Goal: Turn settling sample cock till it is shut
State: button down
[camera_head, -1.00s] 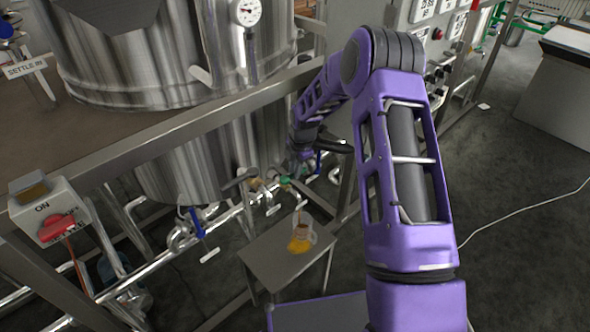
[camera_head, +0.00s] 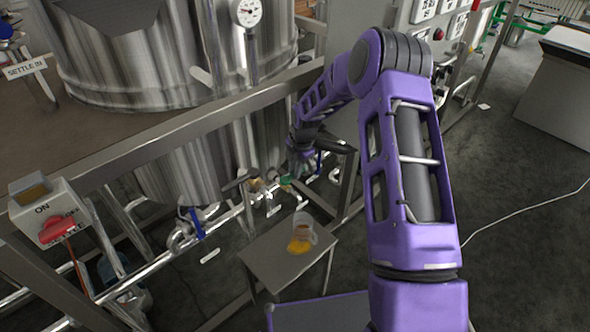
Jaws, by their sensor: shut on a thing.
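My gripper (camera_head: 297,170), at the end of my purple arm, is low beside the frame under the settling tank (camera_head: 150,60). It is shut on the handle of the settling sample cock (camera_head: 284,181). The wrist and fingers hide most of the cock, so the exact angle of its handle cannot be told. A clear jug (camera_head: 303,228) with yellow-orange at its base stands on a small metal table (camera_head: 265,262) below the cock. No stream shows above the jug.
A pipe run with several valves, one with a blue handle (camera_head: 197,224), lies left of my gripper. A frame rail (camera_head: 180,130) crosses above. A switch box with a red knob (camera_head: 57,229) is at the left. Open floor lies to the right.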

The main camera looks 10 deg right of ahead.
jog(key=c, duration=0.8)
grip_release()
jog(key=s+r+p, duration=0.1)
jog(key=r, duration=0.4)
jog(key=s+d+r, duration=0.1)
jog(key=r, duration=0.5)
jog(key=r+p, duration=0.1)
jog(key=r, duration=0.5)
jog(key=shift+s+d+r+p, duration=0.1)
jog(key=shift+s+d+p, duration=0.2)
jog(key=shift+s+d, duration=0.1)
